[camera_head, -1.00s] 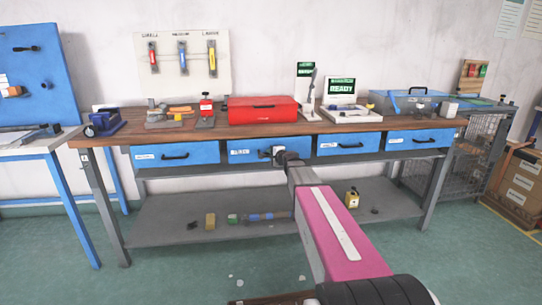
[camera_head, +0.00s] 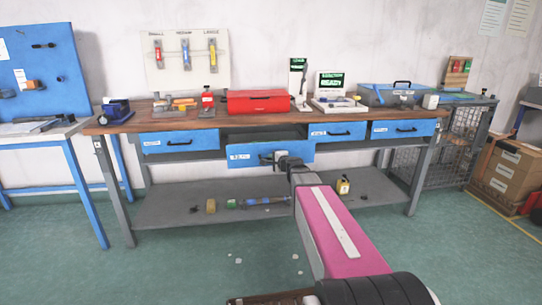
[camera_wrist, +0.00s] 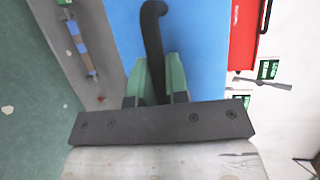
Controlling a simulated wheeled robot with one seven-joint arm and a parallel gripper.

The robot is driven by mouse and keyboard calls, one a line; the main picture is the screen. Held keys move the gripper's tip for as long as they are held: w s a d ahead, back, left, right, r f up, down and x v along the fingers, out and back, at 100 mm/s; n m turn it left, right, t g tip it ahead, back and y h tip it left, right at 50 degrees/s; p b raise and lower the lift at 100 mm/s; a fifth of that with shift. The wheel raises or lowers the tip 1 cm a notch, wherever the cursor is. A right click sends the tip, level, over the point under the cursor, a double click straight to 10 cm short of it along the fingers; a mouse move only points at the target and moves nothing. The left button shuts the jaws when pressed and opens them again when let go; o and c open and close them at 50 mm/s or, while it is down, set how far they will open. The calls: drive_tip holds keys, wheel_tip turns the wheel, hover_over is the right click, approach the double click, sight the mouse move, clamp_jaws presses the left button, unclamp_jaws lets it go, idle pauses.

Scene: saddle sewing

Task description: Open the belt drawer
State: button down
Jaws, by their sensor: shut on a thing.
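The belt drawer is the blue drawer front (camera_head: 245,155), second from the left under the wooden workbench. It is pulled out, with a dark gap showing behind and above its front. Its label is too small to read. My gripper (camera_head: 281,157) is at the right part of that front and shut on the black handle. In the wrist view, my gripper's green fingers (camera_wrist: 158,80) close around the dark curved handle (camera_wrist: 153,25) in front of the blue drawer face (camera_wrist: 195,50). Part of the handle is hidden by my gripper.
Other blue drawers, at left (camera_head: 180,142) and right (camera_head: 337,132), are shut. A red toolbox (camera_head: 261,101) stands on the benchtop (camera_head: 225,118). A lower shelf (camera_head: 165,208) holds several small items.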

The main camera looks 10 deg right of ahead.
drive_tip(key=s, duration=0.2)
drive_tip(key=shift+s, duration=0.35)
drive_tip(key=c, duration=1.1)
unclamp_jaws()
drive_tip(key=shift+c, duration=0.2)
drive_tip(key=v, duration=1)
drive_tip(key=shift+s+d, duration=0.2)
drive_tip(key=shift+s, duration=0.15)
